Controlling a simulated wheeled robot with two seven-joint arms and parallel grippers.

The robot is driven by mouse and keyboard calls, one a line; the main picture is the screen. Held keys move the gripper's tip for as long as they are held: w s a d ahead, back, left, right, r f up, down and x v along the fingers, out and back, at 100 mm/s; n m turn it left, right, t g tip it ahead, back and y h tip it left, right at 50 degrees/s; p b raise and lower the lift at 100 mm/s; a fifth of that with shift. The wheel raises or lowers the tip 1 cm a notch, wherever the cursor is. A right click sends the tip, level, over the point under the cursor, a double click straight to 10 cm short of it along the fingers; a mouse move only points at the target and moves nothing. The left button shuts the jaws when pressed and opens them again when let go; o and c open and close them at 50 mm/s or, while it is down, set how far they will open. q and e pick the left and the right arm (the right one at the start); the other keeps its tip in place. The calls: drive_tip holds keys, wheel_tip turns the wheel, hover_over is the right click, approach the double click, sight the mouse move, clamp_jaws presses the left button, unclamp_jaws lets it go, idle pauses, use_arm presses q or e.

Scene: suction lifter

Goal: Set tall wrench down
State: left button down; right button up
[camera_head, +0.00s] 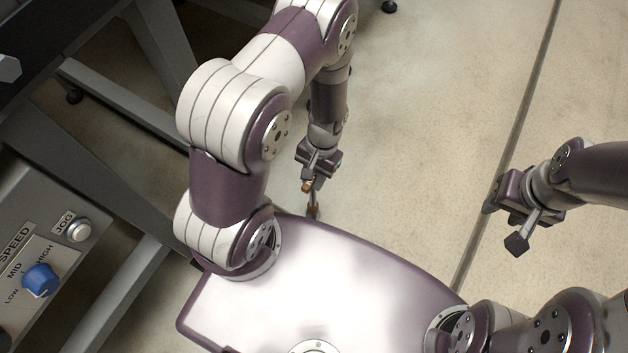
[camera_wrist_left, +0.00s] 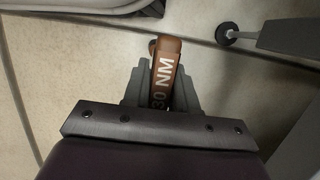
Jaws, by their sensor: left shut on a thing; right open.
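The tall wrench (camera_wrist_left: 166,72) is orange-brown with the white marking "30 NM" on its handle. My left gripper (camera_wrist_left: 160,95) is shut on it, with a grey finger on each side of the handle. In the head view my left gripper (camera_head: 314,176) points down over the floor, just beyond my base, and the wrench (camera_head: 312,202) hangs below it, partly hidden by my base. My right gripper (camera_head: 512,222) is open and empty at the right, over the floor. I cannot tell how high the wrench is above the floor.
A grey control box (camera_head: 60,262) with a blue speed knob (camera_head: 40,280) and a jog button (camera_head: 79,230) stands at the left. Grey metal frame legs (camera_head: 125,100) stand behind it. The beige floor (camera_head: 420,130) is clear between my arms, with a dark seam (camera_head: 520,110) across it.

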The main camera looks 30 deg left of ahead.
use_arm(q)
drive_tip(key=shift+f, duration=0.3)
use_arm(e)
drive_tip(key=shift+f, duration=0.25)
use_arm(q)
drive_tip(key=shift+f, duration=0.15)
drive_tip(key=c, duration=0.9)
unclamp_jaws()
